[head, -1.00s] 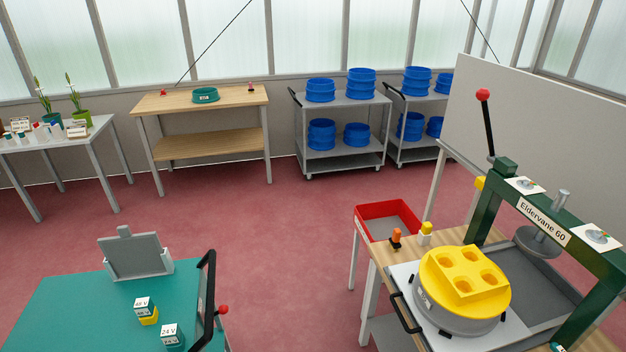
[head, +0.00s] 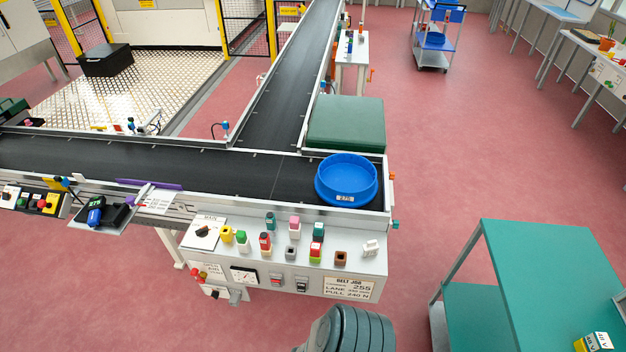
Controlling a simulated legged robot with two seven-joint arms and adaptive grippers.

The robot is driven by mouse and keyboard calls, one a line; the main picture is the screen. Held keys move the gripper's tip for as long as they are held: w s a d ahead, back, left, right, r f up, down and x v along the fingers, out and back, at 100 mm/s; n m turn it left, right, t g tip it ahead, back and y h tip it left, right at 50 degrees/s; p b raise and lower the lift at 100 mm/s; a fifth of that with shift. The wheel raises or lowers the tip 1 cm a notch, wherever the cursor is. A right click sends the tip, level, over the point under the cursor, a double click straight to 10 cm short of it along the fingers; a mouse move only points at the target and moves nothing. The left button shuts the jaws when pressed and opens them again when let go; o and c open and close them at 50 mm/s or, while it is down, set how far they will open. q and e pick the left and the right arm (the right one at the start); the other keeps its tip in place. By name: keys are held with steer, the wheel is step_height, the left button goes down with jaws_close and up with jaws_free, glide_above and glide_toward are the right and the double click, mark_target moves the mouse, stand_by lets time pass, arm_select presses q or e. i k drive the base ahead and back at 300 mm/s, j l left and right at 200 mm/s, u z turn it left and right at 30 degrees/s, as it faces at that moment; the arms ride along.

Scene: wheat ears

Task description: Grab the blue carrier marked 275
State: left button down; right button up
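The blue carrier (head: 346,181) is a round, open blue tub with a small white label on its front that appears to read 275. It sits upright on the right end of the black conveyor belt (head: 225,172), close to the end rail. Nothing is holding it. Neither of my grippers shows in the head view. A dark grey ribbed rounded part, which may be mine, comes in at the bottom edge, below the belt's control panel.
A control panel (head: 262,262) with coloured buttons fronts the belt's right end. A dark green box (head: 346,122) stands behind the carrier. A teal table (head: 545,285) is at lower right. A cart (head: 437,40) with blue tubs is far back. Red floor is open on the right.

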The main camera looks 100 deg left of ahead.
mark_target(342, 180)
steer(key=u, duration=3.05)
steer(key=i+z, duration=0.25)
steer(key=i, duration=0.3)
steer(key=i+z, duration=0.3)
steer(key=i, duration=0.25)
